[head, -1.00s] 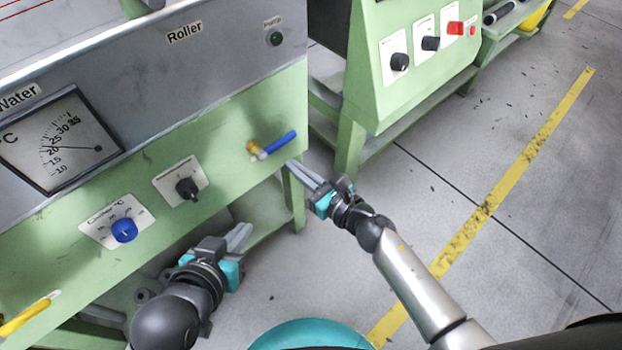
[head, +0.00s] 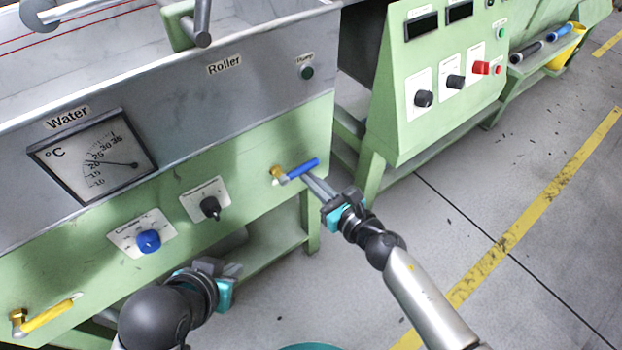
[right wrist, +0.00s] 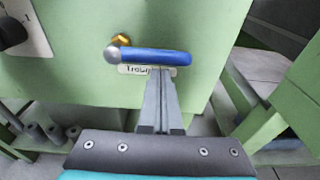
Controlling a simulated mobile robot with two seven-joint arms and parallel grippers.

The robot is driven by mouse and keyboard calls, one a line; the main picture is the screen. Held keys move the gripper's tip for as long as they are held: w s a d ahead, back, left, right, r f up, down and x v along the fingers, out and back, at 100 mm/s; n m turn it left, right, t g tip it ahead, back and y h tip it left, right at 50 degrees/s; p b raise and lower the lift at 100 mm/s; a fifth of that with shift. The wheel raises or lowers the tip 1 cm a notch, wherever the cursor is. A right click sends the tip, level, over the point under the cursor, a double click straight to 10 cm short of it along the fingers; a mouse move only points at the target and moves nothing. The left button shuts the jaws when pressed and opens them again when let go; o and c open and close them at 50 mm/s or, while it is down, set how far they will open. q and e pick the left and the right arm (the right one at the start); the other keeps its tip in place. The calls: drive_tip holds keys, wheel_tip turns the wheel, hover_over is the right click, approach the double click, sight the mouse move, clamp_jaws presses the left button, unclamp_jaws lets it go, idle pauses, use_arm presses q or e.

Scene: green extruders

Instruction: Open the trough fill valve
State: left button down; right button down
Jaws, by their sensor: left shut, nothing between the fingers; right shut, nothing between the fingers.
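The valve with a blue lever handle (head: 303,170) and brass fitting (head: 277,172) sits at the right end of the green panel. In the right wrist view the blue handle (right wrist: 158,57) lies roughly level, pointing right from its pivot, over a label (right wrist: 133,69) partly readable as "Troug…". My right gripper (head: 306,177) is shut and empty, its tips just below the handle; the tips also show in the right wrist view (right wrist: 160,73). I cannot tell whether they touch it. My left gripper (head: 236,270) looks shut and empty, low in front of the panel.
A yellow-handled valve (head: 48,313) is at the panel's lower left. A blue knob (head: 148,240), a black knob (head: 210,207) and a water thermometer (head: 95,160) are on the machine's front. A second green machine (head: 440,120) stands to the right. The floor at right is clear.

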use_arm(q)
drive_tip(key=shift+s+a+r, duration=0.1)
drive_tip(key=shift+s+a, duration=0.15)
drive_tip(key=shift+a, duration=0.05)
use_arm(e)
drive_tip(key=shift+r, duration=0.2)
drive_tip(key=shift+d+r+n, duration=0.1)
drive_tip(key=shift+r+n, duration=0.3)
drive_tip(key=shift+n, duration=0.3)
